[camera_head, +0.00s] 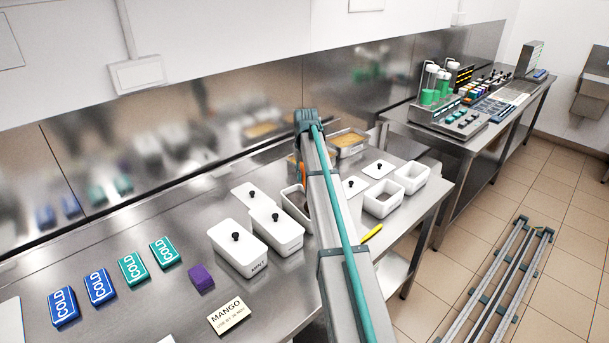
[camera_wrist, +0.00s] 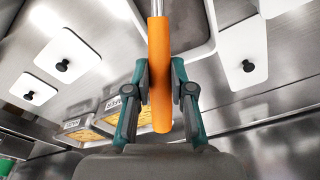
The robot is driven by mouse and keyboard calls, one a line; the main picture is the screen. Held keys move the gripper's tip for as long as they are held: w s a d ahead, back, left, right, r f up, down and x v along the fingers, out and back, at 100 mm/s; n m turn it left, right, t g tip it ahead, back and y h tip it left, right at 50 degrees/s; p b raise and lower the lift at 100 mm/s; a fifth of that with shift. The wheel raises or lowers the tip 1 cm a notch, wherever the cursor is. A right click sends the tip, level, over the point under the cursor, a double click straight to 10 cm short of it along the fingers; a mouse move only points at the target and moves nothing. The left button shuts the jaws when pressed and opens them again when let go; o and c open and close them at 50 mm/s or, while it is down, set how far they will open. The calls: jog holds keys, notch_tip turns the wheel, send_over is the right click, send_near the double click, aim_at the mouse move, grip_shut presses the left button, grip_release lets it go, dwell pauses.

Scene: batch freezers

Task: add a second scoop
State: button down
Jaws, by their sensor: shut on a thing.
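My gripper (camera_wrist: 160,78) is shut on the orange handle (camera_wrist: 160,45) of a scoop; a bit of the orange also shows beside my arm in the head view (camera_head: 302,172). The scoop's metal shaft (camera_wrist: 158,8) runs out of the top of the wrist view, so its head and any load are hidden. An open white tub (camera_head: 288,190) is partly covered by my arm. A tub's rim and grey inside (camera_wrist: 185,38) lie beyond the shaft in the wrist view. Two smaller open white tubs (camera_head: 383,200) (camera_head: 411,178) stand to the right of my arm.
Two lidded white tubs (camera_head: 238,248) (camera_head: 277,230) stand left of my arm. Loose lids (camera_head: 250,196) (camera_head: 379,169) lie nearby. A metal pan with yellow contents (camera_head: 348,142) is at the back. A yellow item (camera_head: 372,233) lies near the front edge. Cold packs (camera_head: 99,287) and a MANGO card (camera_head: 229,316) lie left.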

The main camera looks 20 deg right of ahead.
aim_at(302, 166)
jog(key=shift+w+d+r+p, duration=0.1)
jog(key=shift+w+r+p, duration=0.2)
jog(key=shift+r, duration=0.4)
jog(key=shift+w+r+p, duration=0.2)
jog(key=shift+r+p, duration=0.2)
jog(key=shift+r, duration=0.3)
jog(key=w+g+p, duration=0.1)
jog(key=p, duration=0.1)
jog(key=w+g+p, duration=0.1)
jog(key=p, duration=0.1)
jog(key=shift+w+d+y, duration=0.1)
jog(key=shift+d+y, duration=0.2)
jog(key=shift+w+d+g+p, duration=0.1)
jog(key=shift+w+g+p, duration=0.4)
jog(key=shift+g+p, duration=0.4)
jog(key=shift+f, duration=0.1)
